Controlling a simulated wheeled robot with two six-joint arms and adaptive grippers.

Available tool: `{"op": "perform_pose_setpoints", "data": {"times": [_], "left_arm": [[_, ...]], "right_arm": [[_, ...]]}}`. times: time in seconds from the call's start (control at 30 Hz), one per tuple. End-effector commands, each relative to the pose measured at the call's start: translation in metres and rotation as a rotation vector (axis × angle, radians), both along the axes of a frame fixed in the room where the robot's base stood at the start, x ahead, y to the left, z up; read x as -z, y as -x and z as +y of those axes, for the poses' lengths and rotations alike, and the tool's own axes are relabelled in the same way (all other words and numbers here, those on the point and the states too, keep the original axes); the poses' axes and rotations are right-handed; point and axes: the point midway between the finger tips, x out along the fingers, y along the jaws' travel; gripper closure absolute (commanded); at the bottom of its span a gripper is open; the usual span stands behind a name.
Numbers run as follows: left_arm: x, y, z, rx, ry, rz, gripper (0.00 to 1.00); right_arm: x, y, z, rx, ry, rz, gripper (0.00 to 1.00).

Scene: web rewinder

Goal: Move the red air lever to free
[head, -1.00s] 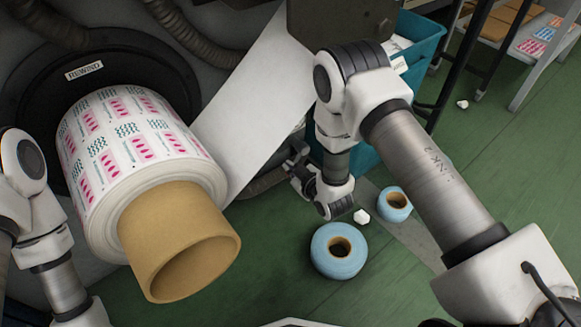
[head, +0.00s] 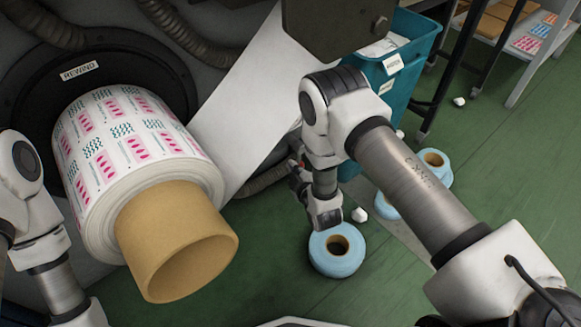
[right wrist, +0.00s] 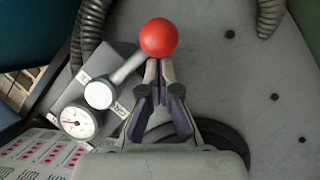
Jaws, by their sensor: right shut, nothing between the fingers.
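The red ball knob (right wrist: 158,37) of the air lever shows at the top middle of the right wrist view. Its grey arm (right wrist: 128,69) slopes down left to a round pale hub (right wrist: 98,95). Small white labels sit by the hub, too small to read. My right gripper (right wrist: 160,64) is shut and empty, its fingertips just below the knob; I cannot tell whether they touch it. In the head view my right gripper (head: 297,172) is small and partly hidden beside the web. My left arm shows at the left edge, but its gripper is out of view.
A round gauge (right wrist: 77,121) sits below left of the hub. Ribbed hoses (right wrist: 90,30) run nearby. The printed roll (head: 130,145) on its brown core (head: 175,240) fills the left of the head view. Blue rolls (head: 337,250) lie on the green floor; a teal bin (head: 405,75) stands behind.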

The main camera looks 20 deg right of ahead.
Motion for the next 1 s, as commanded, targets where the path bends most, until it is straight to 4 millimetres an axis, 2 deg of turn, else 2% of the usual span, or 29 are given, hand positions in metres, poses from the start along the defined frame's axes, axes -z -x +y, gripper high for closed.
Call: {"op": "perform_pose_setpoints", "data": {"times": [0.33, 0.6, 1.0], "left_arm": [[0.001, 0.0, 0.0, 0.0, 0.0, 0.0, 1.0], [-0.005, 0.0, 0.0, 0.0, 0.0, 0.0, 1.0], [-0.008, 0.0, 0.0, 0.0, 0.0, 0.0, 1.0]], "right_arm": [[0.008, -0.006, -0.017, 0.001, 0.297, -0.108, 1.0], [0.009, -0.01, -0.028, 0.002, 0.301, -0.108, 1.0], [0.01, -0.011, -0.034, 0.002, 0.298, -0.106, 1.0]]}}
